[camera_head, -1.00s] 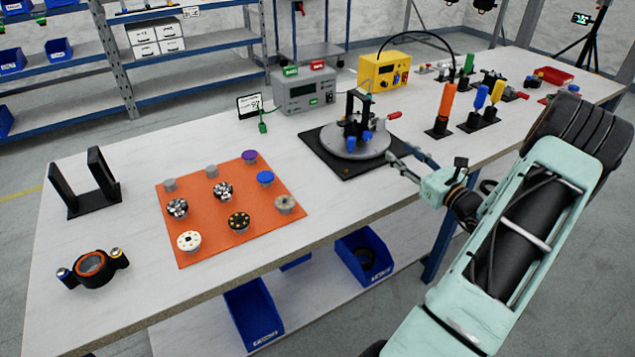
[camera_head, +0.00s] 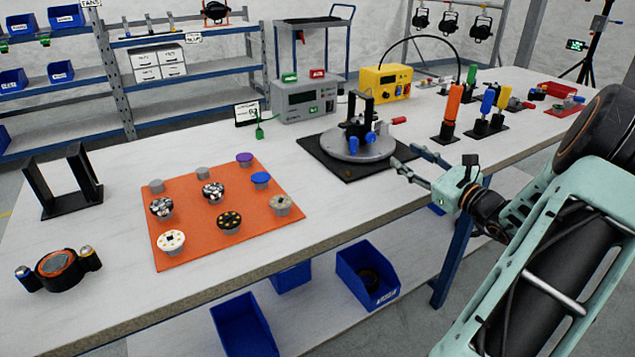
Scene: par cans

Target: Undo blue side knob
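A black upright fixture (camera_head: 354,122) stands on a round grey plate (camera_head: 345,154), which rests on a black square mat (camera_head: 318,149). Two blue knobs sit low on the fixture: a right one (camera_head: 371,139) and a left one (camera_head: 353,143). I cannot tell which one the task names. My gripper (camera_head: 404,154) is open and empty, just right of the grey plate. Its fingers point left towards the knobs, apart from them. At the front left, a black round housing (camera_head: 59,269) with an orange ring has a small knob on each side; the left knob (camera_head: 27,278) looks bluish.
An orange mat (camera_head: 188,228) holds several round caps. A black bracket (camera_head: 65,186) stands at left. A grey meter (camera_head: 305,100) and a yellow box (camera_head: 385,82) stand behind the plate. Upright coloured handles (camera_head: 452,105) stand right of it.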

